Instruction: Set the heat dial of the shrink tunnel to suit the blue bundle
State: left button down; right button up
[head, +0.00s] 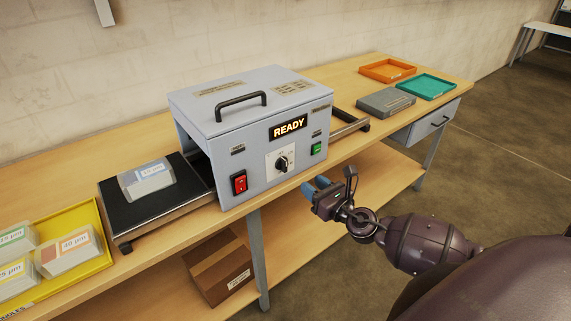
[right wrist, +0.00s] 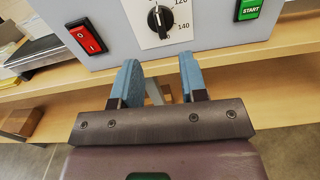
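The shrink tunnel (head: 250,130) is a grey box on the bench with a lit READY display (head: 288,127). Its heat dial (head: 281,163) is a black knob on a white plate. In the right wrist view the dial (right wrist: 160,20) shows with the numbers 120 and 140 at its right; its exact setting is hard to read. The bundle with the blue label (head: 146,180) lies on the black infeed plate (head: 125,215). My right gripper (head: 318,188) is open and empty, in front of and below the dial, not touching it. My left gripper is not in view.
A red switch (head: 239,183) and a green START button (head: 317,149) flank the dial. A yellow tray (head: 88,217) holds several bundles at left. A grey box (head: 386,101), orange tray (head: 388,70) and teal tray (head: 426,87) stand at right. A carton (head: 217,268) sits below.

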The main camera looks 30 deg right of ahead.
aim_at(286, 164)
jog(key=w, duration=0.7)
jog(key=w+a, duration=0.1)
jog(key=w, duration=0.2)
jog(key=shift+w+p, duration=0.35)
jog(key=shift+p, duration=0.05)
grip_shut()
